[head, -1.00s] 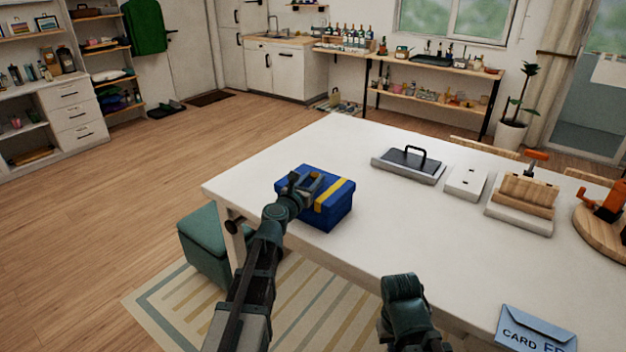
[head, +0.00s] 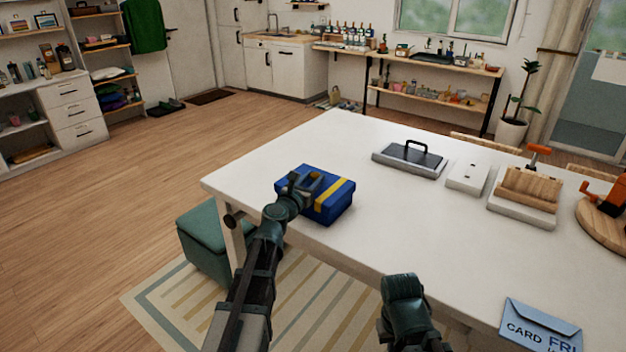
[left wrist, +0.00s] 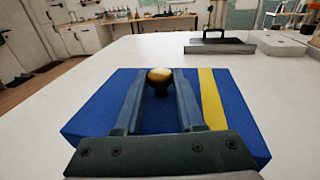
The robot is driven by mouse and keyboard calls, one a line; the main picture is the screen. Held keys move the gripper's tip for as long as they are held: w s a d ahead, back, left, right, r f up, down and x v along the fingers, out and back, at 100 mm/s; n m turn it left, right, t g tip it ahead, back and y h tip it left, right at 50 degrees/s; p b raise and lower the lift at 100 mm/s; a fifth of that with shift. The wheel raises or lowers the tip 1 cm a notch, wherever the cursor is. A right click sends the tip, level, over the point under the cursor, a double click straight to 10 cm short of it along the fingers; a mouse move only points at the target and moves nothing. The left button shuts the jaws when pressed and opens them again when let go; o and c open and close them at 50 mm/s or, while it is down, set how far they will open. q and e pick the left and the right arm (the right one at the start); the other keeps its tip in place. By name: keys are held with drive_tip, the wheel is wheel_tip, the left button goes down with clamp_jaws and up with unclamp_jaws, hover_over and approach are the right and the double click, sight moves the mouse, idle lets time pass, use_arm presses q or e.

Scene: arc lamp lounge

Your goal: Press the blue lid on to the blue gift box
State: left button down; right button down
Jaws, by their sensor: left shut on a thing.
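The blue gift box (head: 325,214) stands upright near the left corner of the white table. The blue lid (head: 308,170), with a yellow stripe, is on top of it. I cannot tell whether the lid is fully seated. In the left wrist view the lid (left wrist: 90,117) fills the middle, with a gold knob (left wrist: 159,76) on it. My left gripper (head: 315,183) is over the lid and shut on its knob, with a finger on either side. Only a link of my right arm shows at the bottom; its gripper is out of view.
The white table (head: 270,150) also holds a grey tray with a black handle (head: 410,158), a white block (head: 467,175), a wooden press (head: 525,195) and a blue card (head: 540,328). A green stool (head: 203,240) stands below the left edge. The middle is clear.

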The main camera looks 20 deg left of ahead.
use_arm(q)
drive_tip(key=shift+f+b, duration=0.3)
drive_tip(key=shift+f, duration=0.1)
use_arm(e)
drive_tip(key=shift+f, duration=0.35)
use_arm(q)
drive_tip(key=shift+c, duration=2.2)
unclamp_jaws()
drive_tip(key=shift+r, duration=0.1)
drive_tip(key=shift+s, duration=0.15)
